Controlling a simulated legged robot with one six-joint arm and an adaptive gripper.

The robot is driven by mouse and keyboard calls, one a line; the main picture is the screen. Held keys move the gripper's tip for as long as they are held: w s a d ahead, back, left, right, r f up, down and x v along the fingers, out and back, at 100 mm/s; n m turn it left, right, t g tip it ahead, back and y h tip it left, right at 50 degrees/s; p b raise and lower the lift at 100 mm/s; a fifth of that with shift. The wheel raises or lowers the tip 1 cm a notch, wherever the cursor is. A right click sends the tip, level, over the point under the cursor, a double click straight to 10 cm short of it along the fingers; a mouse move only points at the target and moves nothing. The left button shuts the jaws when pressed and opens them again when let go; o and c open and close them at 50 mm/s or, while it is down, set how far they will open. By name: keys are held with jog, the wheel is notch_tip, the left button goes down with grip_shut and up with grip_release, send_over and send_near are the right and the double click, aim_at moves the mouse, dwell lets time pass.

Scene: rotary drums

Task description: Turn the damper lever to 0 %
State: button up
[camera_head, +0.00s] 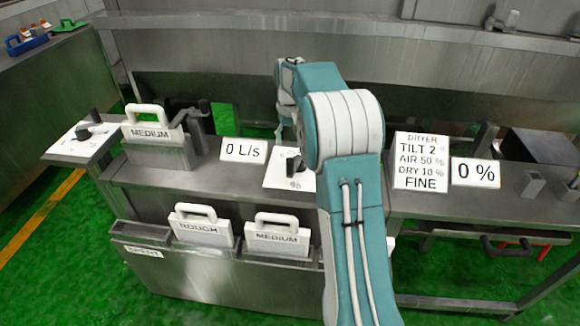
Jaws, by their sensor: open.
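A white plate (274,180) with a % mark lies on the steel bench, left of my arm. A dark knob or lever (292,160) stands on it, partly hidden by my arm; I cannot tell its exact setting or whether it is the damper lever. A white sign reading 0 % (475,172) stands on the right bench. Beside it a sign (421,161) reads DRYER, TILT 2 °, AIR 50 %, DRY 10 %, FINE. My gripper (281,132) is open at the arm's far end, small and partly hidden, apparently above and behind the plate. It seems to hold nothing.
A 0 L/s sign (243,149) stands left of the plate. Handled plates marked MEDIUM (151,134) and ROUGH (203,228) sit further left and in front. Another dial plate (72,147) is at far left. A grey block (531,184) stands at right.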

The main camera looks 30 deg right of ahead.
aim_at(290, 167)
notch_tip(290, 167, down, 11)
jog(key=shift+f, duration=0.1)
dwell(0.4)
grip_shut()
